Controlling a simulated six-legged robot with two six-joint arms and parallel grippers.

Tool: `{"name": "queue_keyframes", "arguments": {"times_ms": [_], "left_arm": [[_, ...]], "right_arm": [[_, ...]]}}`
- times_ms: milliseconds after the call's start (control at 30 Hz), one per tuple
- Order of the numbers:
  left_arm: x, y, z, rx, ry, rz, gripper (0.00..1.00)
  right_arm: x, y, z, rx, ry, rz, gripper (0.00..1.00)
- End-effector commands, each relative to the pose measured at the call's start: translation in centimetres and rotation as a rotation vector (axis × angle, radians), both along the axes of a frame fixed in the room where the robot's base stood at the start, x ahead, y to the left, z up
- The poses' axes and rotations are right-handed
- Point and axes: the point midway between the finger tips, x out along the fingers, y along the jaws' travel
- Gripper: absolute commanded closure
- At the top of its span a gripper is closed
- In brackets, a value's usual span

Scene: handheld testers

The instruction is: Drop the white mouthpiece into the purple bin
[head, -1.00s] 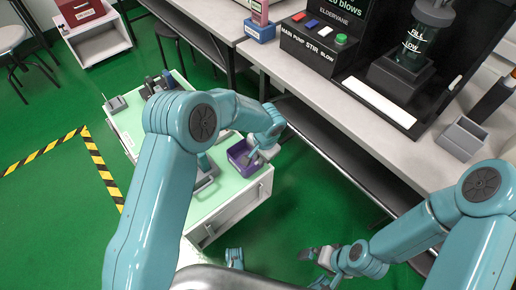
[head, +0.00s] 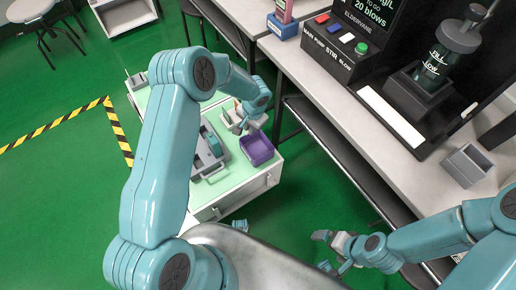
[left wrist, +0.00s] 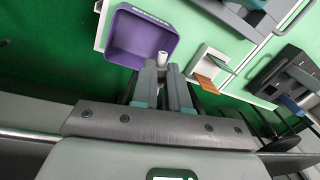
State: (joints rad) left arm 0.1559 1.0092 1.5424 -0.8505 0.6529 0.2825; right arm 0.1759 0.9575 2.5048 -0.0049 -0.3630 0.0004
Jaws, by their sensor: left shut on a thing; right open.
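The purple bin (head: 263,158) stands at the right end of the pale green bench top, and it fills the upper left of the left wrist view (left wrist: 122,52). My left gripper (head: 238,121) is just beyond the bin's far left side in the head view. In the left wrist view its fingers (left wrist: 161,72) are shut on the white mouthpiece (left wrist: 161,58), a small pale cylinder whose end shows in front of the bin's corner. The mouthpiece's height over the bin cannot be told. I cannot make it out in the head view. My right gripper (head: 328,249) is open and empty, low over the floor.
A grey tester case (head: 208,160) lies left of the bin. A white holder with a brown piece (left wrist: 206,66) stands beside the bin in the left wrist view. A long grey counter (head: 325,75) with a black machine and a grey box (head: 467,165) runs along the right.

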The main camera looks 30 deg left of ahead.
Motion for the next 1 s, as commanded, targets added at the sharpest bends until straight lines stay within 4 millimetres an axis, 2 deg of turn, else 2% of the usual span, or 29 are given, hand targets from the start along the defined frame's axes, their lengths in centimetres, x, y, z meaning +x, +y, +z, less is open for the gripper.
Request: {"name": "queue_keyframes", "arguments": {"times_ms": [33,300,633,667,700,733,1000], "left_arm": [[0.0,0.0,-1.0,-0.001,0.001,0.000,1.00],[0.3,-0.1,-4.2,0.000,0.000,-0.003,1.00],[0.6,-0.2,-4.5,0.001,-0.001,-0.003,1.00],[0.6,-0.2,-4.5,0.001,-0.001,-0.004,0.76],[0.6,-0.2,-4.5,0.001,-0.001,-0.004,0.63],[0.6,-0.2,-4.5,0.000,0.000,-0.004,0.56],[0.5,-0.2,-4.4,0.000,0.000,-0.004,0.56]], "right_arm": [[0.0,0.0,-0.6,0.000,0.000,0.000,0.00],[0.0,0.0,-1.9,0.000,0.000,0.000,0.00],[0.0,0.0,-1.9,0.000,0.000,0.000,0.00],[0.0,0.0,-1.9,0.000,0.000,0.000,0.00],[0.0,0.0,-1.9,0.000,0.000,0.000,0.00],[0.0,0.0,-1.9,0.000,0.000,0.000,0.00],[0.0,0.0,-1.9,0.000,0.000,0.000,0.00]]}}
